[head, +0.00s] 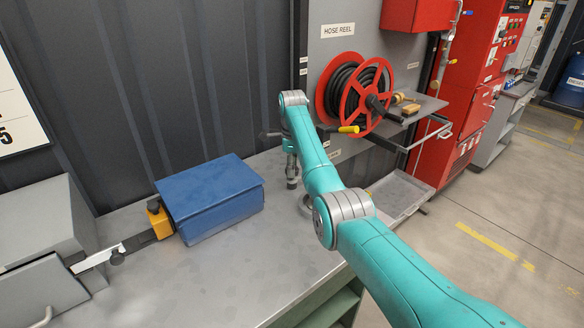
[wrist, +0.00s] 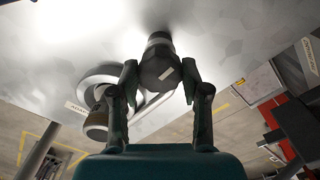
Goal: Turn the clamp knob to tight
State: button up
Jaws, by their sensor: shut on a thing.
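A dark, faceted knob (wrist: 158,68) with a pale stripe on its face stands on the grey bench top; I take it to be the clamp knob. My gripper (wrist: 160,76) is shut on it, one finger on each side, in the wrist view. In the head view my gripper (head: 292,172) points down at the bench, to the right of the blue box. The knob is hardly visible there, and I cannot read its setting in either view.
A round grey ring (head: 308,205) sits close beside the gripper; a brown-banded cylinder (wrist: 96,124) is near the knob in the wrist view. The blue box (head: 212,197) stands left, by an orange block (head: 159,219). A hose reel (head: 355,92) hangs behind. The front bench is clear.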

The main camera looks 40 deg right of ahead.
jog(key=o, duration=1.2)
jog(key=shift+c, duration=0.2)
jog(key=shift+r, duration=0.1)
notch_tip(320, 180, up, 7)
jog(key=shift+r, duration=0.15)
